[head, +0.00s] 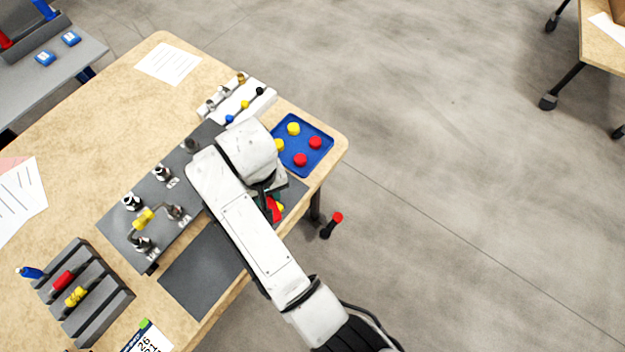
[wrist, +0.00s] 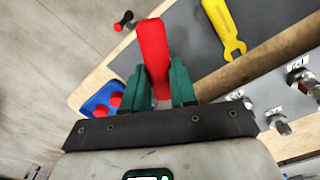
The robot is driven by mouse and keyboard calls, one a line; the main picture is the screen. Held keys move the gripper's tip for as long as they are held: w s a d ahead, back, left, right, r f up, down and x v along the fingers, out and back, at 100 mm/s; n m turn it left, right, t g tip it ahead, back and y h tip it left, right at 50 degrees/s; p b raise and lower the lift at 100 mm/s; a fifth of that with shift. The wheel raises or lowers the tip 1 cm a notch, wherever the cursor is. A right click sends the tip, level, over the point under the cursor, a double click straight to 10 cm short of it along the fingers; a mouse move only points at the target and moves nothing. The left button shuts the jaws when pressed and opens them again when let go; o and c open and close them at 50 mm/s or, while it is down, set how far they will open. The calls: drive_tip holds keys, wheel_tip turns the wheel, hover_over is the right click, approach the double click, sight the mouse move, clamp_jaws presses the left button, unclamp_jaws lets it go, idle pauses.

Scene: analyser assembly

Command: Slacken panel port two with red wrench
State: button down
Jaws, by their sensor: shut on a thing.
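My gripper (wrist: 157,88) has its two teal fingers shut on the red wrench (wrist: 152,45), which points away from the wrist. In the head view only a bit of the red wrench (head: 273,209) shows below my arm, over the right part of the table. The grey panel (head: 157,190) lies left of my arm and carries several metal ports. In the wrist view ports show at the right, one near the edge (wrist: 300,77) and one lower (wrist: 278,123). Their labels are too small to read surely, so I cannot tell which is port two. The wrench is apart from these ports.
A yellow wrench (wrist: 228,35) lies on the dark mat (head: 207,268). A blue tray (head: 316,136) with red and yellow caps sits at the table's right corner. A grey rack (head: 108,290) stands front left. A red-and-black object (head: 332,225) shows beyond the table edge.

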drive_tip(key=s+a+r+n+p, duration=0.1)
drive_tip(key=s+a+r+n, duration=0.1)
drive_tip(key=s+a, duration=1)
drive_tip(key=a, duration=0.3)
drive_tip(key=shift+a+n, duration=0.25)
drive_tip(key=shift+n, duration=0.05)
drive_tip(key=shift+d+r+p, duration=0.1)
drive_tip(key=shift+r+p, duration=0.05)
drive_tip(key=shift+p, duration=0.4)
drive_tip(key=shift+f, duration=0.2)
drive_tip(key=shift+w+a+f+b, duration=0.4)
drive_tip(key=shift+w+f+b, duration=0.1)
drive_tip(key=shift+f+b, duration=0.25)
drive_tip(key=shift+w+a+f+b, duration=0.4)
drive_tip(key=shift+f+b, duration=0.25)
drive_tip(key=shift+b, duration=0.2)
drive_tip(key=shift+w+p, duration=0.1)
drive_tip(key=shift+p, duration=0.2)
